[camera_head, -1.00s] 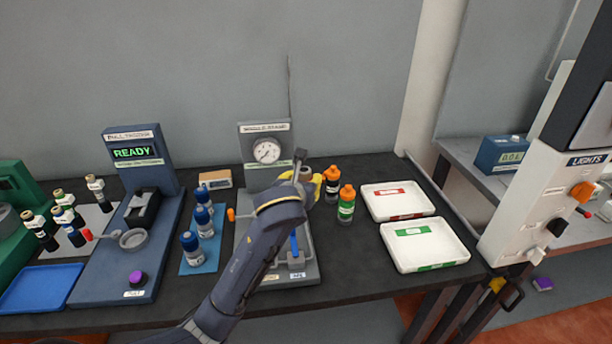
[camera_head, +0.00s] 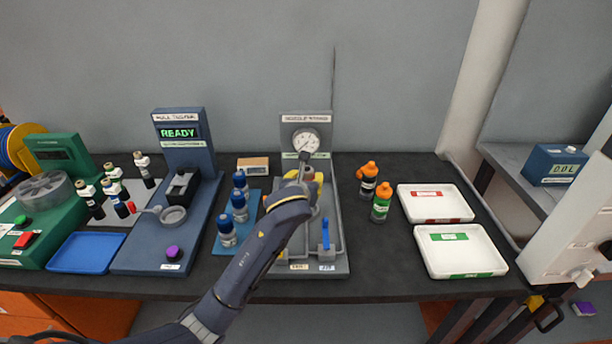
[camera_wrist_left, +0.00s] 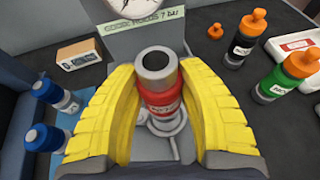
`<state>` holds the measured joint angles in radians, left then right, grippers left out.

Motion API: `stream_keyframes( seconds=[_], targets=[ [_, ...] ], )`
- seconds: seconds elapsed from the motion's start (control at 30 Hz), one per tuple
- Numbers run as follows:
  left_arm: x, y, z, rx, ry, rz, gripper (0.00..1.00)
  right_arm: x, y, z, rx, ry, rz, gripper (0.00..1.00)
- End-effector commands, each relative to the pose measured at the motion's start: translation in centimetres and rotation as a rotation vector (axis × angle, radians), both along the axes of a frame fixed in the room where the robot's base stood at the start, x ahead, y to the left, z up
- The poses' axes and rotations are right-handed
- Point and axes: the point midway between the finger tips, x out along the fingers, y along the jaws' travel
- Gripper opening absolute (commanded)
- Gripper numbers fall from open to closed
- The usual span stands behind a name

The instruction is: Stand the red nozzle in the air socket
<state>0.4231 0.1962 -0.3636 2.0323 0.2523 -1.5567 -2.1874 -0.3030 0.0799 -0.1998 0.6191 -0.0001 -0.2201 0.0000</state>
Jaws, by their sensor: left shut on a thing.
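The red nozzle (camera_wrist_left: 162,98), with a grey collar and a dark hole on top, is upright between the yellow fingers of my left gripper (camera_wrist_left: 158,110). The gripper is shut on it. In the head view my left gripper (camera_head: 306,182) is over the upper middle of the grey nozzle stand (camera_head: 340,262), in front of its gauge. A round grey ring (camera_wrist_left: 168,126) shows under the nozzle in the wrist view. I cannot tell whether the nozzle touches it or sits in it. The nozzle is mostly hidden in the head view. My right gripper is out of view.
Blue-capped bottles (camera_head: 228,232) stand on a blue mat to the left. Orange-capped bottles (camera_head: 381,203) stand close on the right. The gauge (camera_head: 306,141) rises behind. A blue lever (camera_head: 326,234) is on the stand's front. White trays (camera_head: 462,263) are further right.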

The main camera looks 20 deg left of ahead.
Motion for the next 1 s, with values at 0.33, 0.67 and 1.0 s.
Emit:
stream_keyframes(
  seconds=[0.33,0.67,1.0],
  targets=[
    [0.0,0.0,-2.2,-0.001,-0.003,-0.001,0.00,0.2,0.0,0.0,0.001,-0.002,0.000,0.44],
    [0.0,0.0,-3.1,0.000,-0.003,0.000,0.00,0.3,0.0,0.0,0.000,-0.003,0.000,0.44],
    [0.0,0.0,-3.1,0.000,-0.004,-0.001,0.00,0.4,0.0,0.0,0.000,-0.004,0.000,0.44]
  ],
)
